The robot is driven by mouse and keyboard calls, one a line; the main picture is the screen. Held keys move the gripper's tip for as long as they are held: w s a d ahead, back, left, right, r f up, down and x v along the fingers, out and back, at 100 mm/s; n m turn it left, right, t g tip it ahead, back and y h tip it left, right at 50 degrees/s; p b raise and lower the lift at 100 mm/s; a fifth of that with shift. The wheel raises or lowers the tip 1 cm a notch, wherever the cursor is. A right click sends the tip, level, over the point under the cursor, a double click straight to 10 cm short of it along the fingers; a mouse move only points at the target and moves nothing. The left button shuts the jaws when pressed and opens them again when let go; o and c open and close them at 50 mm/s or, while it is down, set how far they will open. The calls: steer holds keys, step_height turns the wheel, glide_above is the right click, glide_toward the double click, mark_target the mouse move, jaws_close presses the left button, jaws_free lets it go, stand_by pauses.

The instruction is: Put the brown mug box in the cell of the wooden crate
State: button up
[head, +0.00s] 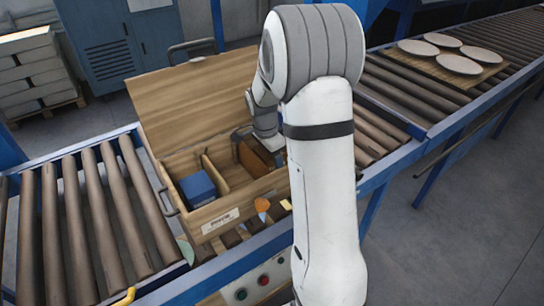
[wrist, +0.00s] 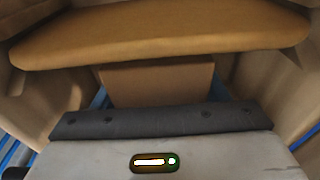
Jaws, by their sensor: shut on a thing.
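The wooden crate (head: 224,214) stands on the roller conveyor with its lid open toward the back. The brown mug box (head: 254,159) is at the right part of the crate, tilted, with its lower part hidden by the crate's contents and my arm. In the wrist view a brown face (wrist: 158,80) shows just beyond the dark gripper edge. My gripper (head: 246,138) is shut on the brown box at the crate's opening. Its fingertips are largely hidden by the arm. Whether the box touches the cell floor cannot be told.
A blue box (head: 198,188) sits in the crate's left cell, beside a thin wooden divider (head: 215,173). Small items, one orange (head: 262,205), lie along the crate's front. Plates (head: 459,64) rest on a board at the right. The left rollers (head: 85,215) are mostly clear.

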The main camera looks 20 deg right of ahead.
steer(key=shift+f, duration=0.15)
steer(key=o, duration=1.3)
